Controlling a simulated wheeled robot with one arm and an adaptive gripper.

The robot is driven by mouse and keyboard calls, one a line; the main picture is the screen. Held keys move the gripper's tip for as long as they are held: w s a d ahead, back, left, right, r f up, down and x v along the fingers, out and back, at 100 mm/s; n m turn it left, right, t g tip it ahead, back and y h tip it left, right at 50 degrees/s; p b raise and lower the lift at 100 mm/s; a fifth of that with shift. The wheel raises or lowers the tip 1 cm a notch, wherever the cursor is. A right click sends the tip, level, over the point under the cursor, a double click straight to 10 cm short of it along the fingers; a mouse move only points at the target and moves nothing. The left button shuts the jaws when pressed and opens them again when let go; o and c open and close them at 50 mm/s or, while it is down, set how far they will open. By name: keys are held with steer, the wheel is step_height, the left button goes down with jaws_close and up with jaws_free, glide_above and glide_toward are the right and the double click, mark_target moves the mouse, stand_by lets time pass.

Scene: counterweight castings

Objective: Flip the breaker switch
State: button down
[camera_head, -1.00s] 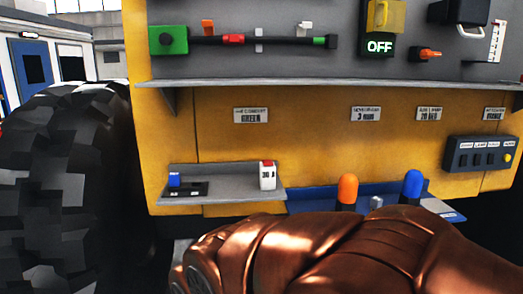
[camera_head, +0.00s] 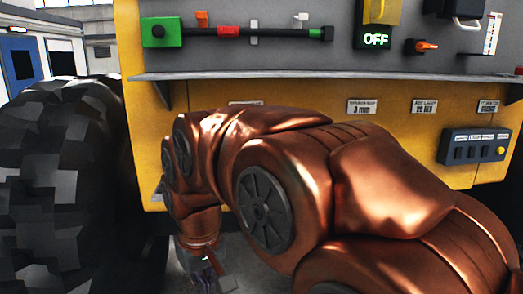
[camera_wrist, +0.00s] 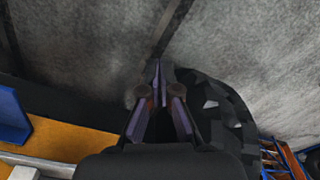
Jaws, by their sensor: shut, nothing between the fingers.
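My gripper (camera_head: 208,276) hangs low at the bottom of the head view, well below and left of the switch, partly cut off. In the wrist view my gripper (camera_wrist: 159,95) points at the grey floor and the black tyre. Its fingers are shut and empty. The switch is not seen in the wrist view.
A grey ledge (camera_head: 300,76) juts out below the panel. A green box with a black rod (camera_head: 162,32), an orange knob (camera_head: 424,46) and a dark button box (camera_head: 476,147) are nearby. A large tyre (camera_head: 60,170) stands at left.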

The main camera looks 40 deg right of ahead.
steer(key=w+d+r+m+t+h, duration=0.2)
steer(key=w+d+r+m+t, duration=0.1)
steer(key=w+d+r, duration=0.95)
steer(key=s+d+r+m+t+h, duration=0.1)
steer(key=d+r+m+t+h, duration=0.1)
steer(key=d+r, duration=1.2)
steer(key=shift+s+d+r+m+b, duration=0.2)
steer(key=shift+s+d+m+b, duration=0.15)
steer(key=shift+d, duration=0.55)
steer(key=shift+w, duration=0.1)
steer(key=p+x, duration=0.3)
steer(key=x, duration=0.7)
steer(key=shift+d, duration=0.15)
steer(key=shift+s+a+f+p, duration=0.1)
steer(key=shift+f+p, duration=0.4)
steer(key=shift+f, duration=0.4)
steer(key=shift+s+a+f+p, duration=0.15)
steer(key=shift+f+p, duration=0.3)
steer(key=shift+f, duration=0.5)
steer(key=shift+d, duration=0.1)
steer(key=shift+f+b, duration=0.2)
steer(key=shift+b, duration=0.1)
